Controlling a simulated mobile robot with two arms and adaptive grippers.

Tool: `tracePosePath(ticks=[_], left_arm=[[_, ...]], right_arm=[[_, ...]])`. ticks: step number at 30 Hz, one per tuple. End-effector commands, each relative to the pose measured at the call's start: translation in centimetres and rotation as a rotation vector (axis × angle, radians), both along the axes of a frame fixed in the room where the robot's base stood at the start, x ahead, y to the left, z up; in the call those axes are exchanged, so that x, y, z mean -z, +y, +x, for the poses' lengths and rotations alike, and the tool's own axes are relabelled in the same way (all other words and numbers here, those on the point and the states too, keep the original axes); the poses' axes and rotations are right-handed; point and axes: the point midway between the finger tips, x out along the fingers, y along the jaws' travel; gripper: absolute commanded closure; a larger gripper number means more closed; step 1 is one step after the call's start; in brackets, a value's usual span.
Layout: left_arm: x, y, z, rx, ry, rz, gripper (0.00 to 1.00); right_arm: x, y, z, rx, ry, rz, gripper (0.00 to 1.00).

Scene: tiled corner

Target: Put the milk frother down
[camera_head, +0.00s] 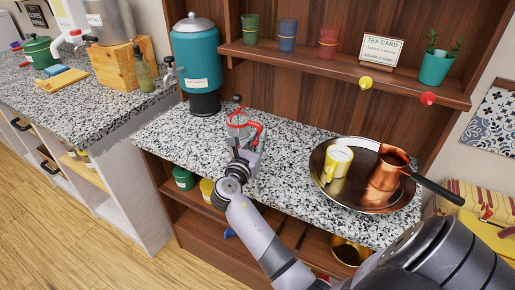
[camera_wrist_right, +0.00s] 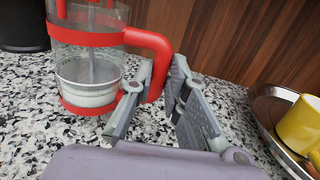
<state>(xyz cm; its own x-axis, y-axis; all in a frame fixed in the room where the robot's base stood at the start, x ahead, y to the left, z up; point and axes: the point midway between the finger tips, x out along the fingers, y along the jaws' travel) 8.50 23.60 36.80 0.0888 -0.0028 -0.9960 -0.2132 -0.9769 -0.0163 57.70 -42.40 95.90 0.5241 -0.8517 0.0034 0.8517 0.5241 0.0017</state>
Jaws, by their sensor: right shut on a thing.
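The milk frother (camera_head: 236,119) is a clear jug with red bands, a red handle and a dark knob on top. It is upright at the granite counter (camera_head: 290,138), left of the round tray. In the wrist view the frother (camera_wrist_right: 88,70) fills the upper left, with a little white liquid at its bottom. My right gripper (camera_head: 251,143) is shut on the red handle; its fingers (camera_wrist_right: 164,82) stand either side of it. I cannot tell whether the base touches the counter. My left gripper is not in view.
A round metal tray (camera_head: 336,196) holds a yellow cup (camera_head: 336,162) and a copper pot (camera_head: 386,172). A teal dispenser (camera_head: 197,62) stands at the counter's back left. A shelf (camera_head: 300,57) with several cups runs above. Bare counter lies between frother and tray.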

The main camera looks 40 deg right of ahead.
Motion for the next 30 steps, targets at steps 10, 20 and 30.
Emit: tracePosePath(ticks=[10,20,30], left_arm=[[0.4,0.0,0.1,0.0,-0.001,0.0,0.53],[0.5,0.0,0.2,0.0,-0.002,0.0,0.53],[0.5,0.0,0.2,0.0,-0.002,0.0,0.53]], right_arm=[[3.1,0.0,0.0,0.0,-0.003,-0.003,1.0],[3.5,0.0,0.0,0.0,0.002,0.0,0.82],[3.5,0.0,0.0,0.0,0.002,0.0,0.65]])
